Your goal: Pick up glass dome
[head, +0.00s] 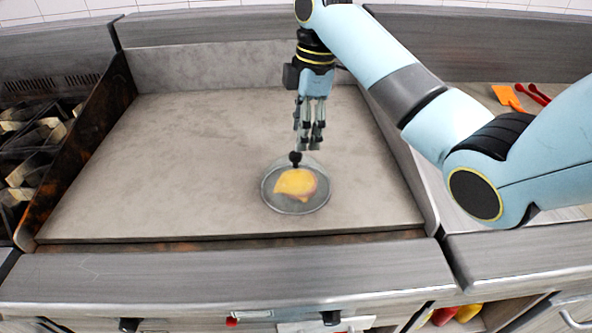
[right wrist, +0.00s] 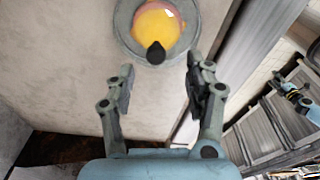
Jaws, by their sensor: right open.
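The glass dome (head: 318,187) is clear with a grey rim and a black knob (head: 295,157) on top. It stands on the griddle near the front, over yellow and pinkish food (head: 293,182). In the right wrist view the dome (right wrist: 125,25) is at the top, with its black knob (right wrist: 156,53) just ahead of the gap between the fingers. My right gripper (head: 309,146) points down above and slightly behind the knob, open and empty. Its spread fingers also show in the right wrist view (right wrist: 160,85), apart from the knob. My left gripper is in neither view.
The flat griddle (head: 150,150) is otherwise clear, with raised walls at its back and sides. An orange spatula (head: 507,97) and red utensils (head: 533,92) lie on the right counter.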

